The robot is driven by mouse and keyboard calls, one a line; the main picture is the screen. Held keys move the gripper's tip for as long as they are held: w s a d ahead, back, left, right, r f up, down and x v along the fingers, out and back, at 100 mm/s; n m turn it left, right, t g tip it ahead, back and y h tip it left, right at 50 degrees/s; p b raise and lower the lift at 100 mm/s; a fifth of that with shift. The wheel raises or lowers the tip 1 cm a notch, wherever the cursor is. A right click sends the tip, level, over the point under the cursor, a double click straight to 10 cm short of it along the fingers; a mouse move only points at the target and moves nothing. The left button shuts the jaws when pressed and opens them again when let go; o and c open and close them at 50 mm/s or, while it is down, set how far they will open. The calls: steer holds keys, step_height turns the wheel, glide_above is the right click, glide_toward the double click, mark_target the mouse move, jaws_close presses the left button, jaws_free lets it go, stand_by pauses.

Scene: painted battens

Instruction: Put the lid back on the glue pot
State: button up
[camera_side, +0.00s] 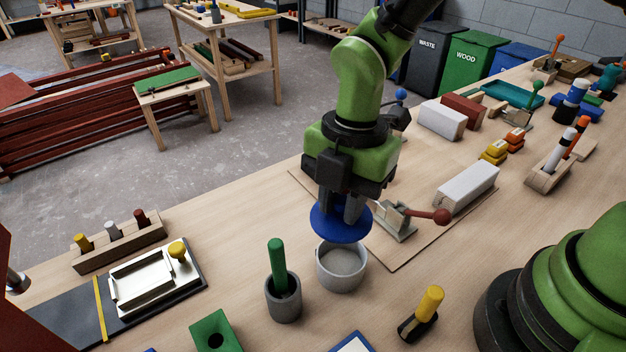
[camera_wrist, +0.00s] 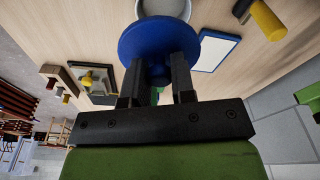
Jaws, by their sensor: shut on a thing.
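The lid (camera_side: 340,224) is a blue disc. My gripper (camera_side: 343,208) is shut on it from above and holds it over the glue pot, a little to the pot's far side. The glue pot (camera_side: 341,278) is a grey-white open cylinder standing on the bench, with its near rim and inside showing under the lid. In the wrist view the lid (camera_wrist: 158,42) sits at the fingertips (camera_wrist: 158,75), and part of the pot (camera_wrist: 165,8) shows beyond it. The lid appears apart from the rim.
A grey cup (camera_side: 283,300) with a green handle stands close left of the pot. A toggle clamp (camera_side: 398,220) with a red knob and a white block (camera_side: 466,188) are to the right. Bare bench lies between.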

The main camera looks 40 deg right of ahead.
steer(key=shift+s+d+f, duration=0.1)
steer(key=shift+s+f, duration=0.05)
steer(key=shift+s, duration=0.25)
steer(key=shift+f, duration=3.05)
steer(key=shift+f, duration=0.2)
steer(key=o, duration=1.5)
steer(key=shift+c, duration=0.2)
steer(key=shift+r, duration=0.1)
steer(key=shift+r, duration=3.45)
